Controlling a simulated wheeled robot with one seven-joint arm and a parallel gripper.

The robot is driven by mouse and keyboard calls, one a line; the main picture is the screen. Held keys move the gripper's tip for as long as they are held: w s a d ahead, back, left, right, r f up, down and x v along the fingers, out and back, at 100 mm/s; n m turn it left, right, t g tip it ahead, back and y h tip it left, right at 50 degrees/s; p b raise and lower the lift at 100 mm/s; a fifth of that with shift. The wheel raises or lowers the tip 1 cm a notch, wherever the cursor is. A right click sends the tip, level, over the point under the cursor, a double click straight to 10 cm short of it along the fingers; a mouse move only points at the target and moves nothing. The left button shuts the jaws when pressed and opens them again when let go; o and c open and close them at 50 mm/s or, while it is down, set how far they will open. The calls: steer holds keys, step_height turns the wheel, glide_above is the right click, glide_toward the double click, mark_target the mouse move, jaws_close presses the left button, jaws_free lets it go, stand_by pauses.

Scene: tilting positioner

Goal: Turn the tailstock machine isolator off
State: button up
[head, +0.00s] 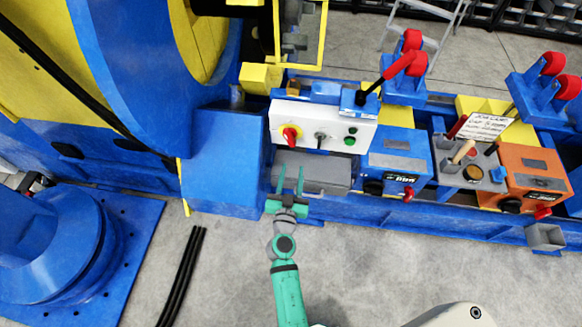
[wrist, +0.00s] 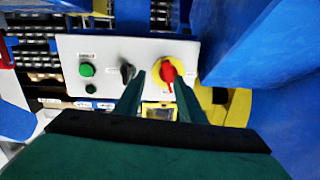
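A red rotary isolator handle on a round yellow plate (head: 290,135) sits at the left end of a white control panel (head: 340,118). In the wrist view, the isolator (wrist: 180,67) is at the panel's right, and its red handle stands roughly upright, slightly tilted. Its label is too small to read. My gripper (head: 289,179) is open and empty, fingers apart, over the grey box just below the panel in the head view. In the wrist view, the fingertips (wrist: 160,84) point at the panel. The right one overlaps the isolator's lower edge; contact cannot be told.
The panel also has a black selector (head: 320,138) and green buttons (head: 350,136). A grey box (head: 325,172) lies below it. A red-handled lever (head: 388,74) rises at its upper right. Blue (head: 398,155) and orange (head: 535,170) boxes stand right. Open floor lies in front.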

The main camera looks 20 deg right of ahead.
steer(key=v, duration=0.8)
steer(key=shift+w+a, duration=0.15)
steer(key=shift+a, duration=0.15)
